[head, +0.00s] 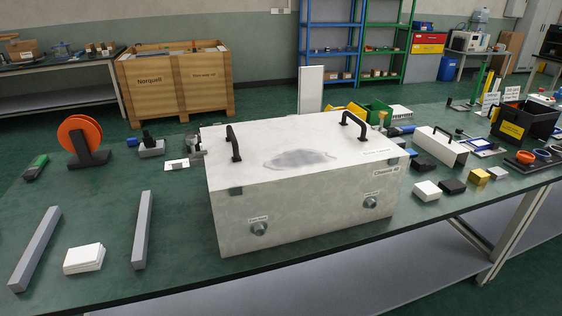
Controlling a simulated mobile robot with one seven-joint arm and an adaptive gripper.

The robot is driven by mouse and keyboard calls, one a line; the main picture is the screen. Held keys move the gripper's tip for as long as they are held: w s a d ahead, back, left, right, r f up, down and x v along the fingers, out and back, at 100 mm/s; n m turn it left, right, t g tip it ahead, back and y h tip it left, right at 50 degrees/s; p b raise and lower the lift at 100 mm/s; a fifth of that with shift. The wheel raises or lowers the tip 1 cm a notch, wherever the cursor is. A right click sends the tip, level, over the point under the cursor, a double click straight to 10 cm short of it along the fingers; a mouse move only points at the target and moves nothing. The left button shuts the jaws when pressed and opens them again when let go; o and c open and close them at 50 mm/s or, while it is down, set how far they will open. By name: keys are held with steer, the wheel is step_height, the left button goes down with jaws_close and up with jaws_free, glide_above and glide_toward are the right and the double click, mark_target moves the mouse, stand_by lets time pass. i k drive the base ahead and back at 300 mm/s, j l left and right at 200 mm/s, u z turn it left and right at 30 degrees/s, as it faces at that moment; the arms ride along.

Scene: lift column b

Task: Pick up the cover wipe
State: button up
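A white folded pad or stack (84,259), which looks like the cover wipe, lies flat on the green bench top at the front left. It lies between two grey bars, apart from both. No label on it can be read. A large pale box (310,205) with two black handles on its lid stands right of it. A grey smudge (299,160) marks the lid. My gripper is not in view.
The grey bars (36,248) and (142,229) flank the white pad. An orange reel (80,136) stands behind. Small white (427,190), black (452,186) and yellow (478,176) blocks lie right of the box. Bare bench lies behind the pad.

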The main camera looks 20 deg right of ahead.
mark_target(85, 258)
steer(key=j+z, duration=0.2)
steer(key=j, duration=0.3)
steer(key=j+z, duration=0.2)
steer(key=j, duration=0.3)
steer(key=k+j+z, duration=0.2)
steer(key=j, duration=0.3)
steer(key=j+z, duration=0.2)
steer(key=j, duration=0.3)
steer(key=k+j+z, duration=0.2)
steer(key=j, duration=0.25)
steer(key=i+j+z, duration=0.15)
steer(key=i, duration=0.35)
steer(key=j, duration=0.1)
